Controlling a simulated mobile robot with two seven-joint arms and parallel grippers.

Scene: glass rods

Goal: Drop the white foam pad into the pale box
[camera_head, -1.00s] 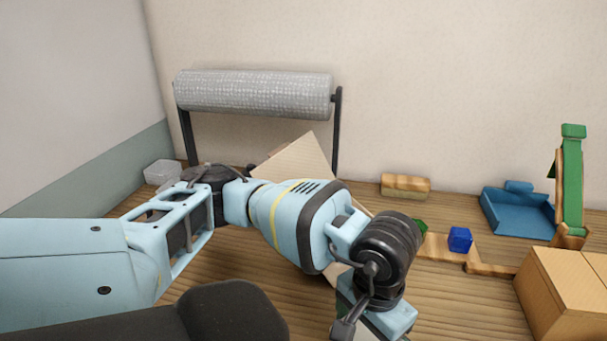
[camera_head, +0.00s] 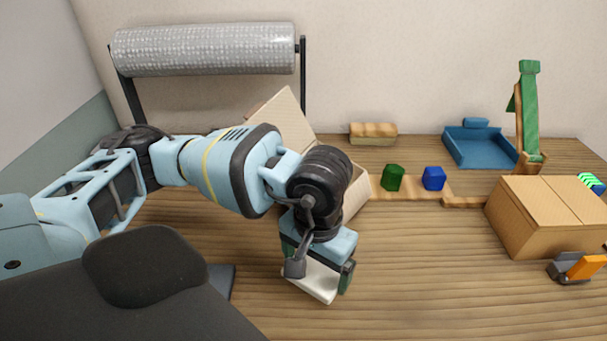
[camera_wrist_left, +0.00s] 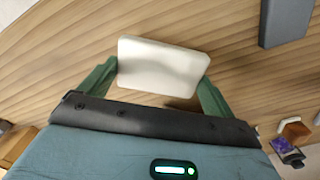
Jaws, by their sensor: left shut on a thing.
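My left gripper (camera_head: 318,270) is shut on the white foam pad (camera_head: 317,284), with a green finger on either side. The pad also shows in the left wrist view (camera_wrist_left: 162,66), between the fingertips and above wooden floor. A pale open box (camera_head: 356,193) stands behind my left arm, with a raised flap (camera_head: 283,114). The arm hides most of this box, including its inside. The gripper and pad appear in front of the box in the head view. My right gripper does not show.
A closed cardboard box (camera_head: 530,228) stands at the right, with an orange-and-grey tool (camera_head: 578,267) in front. Green (camera_head: 392,177) and blue (camera_head: 433,178) blocks sit on a wooden strip. A blue tray (camera_head: 480,150) is farther back. Bare floor lies right of my gripper.

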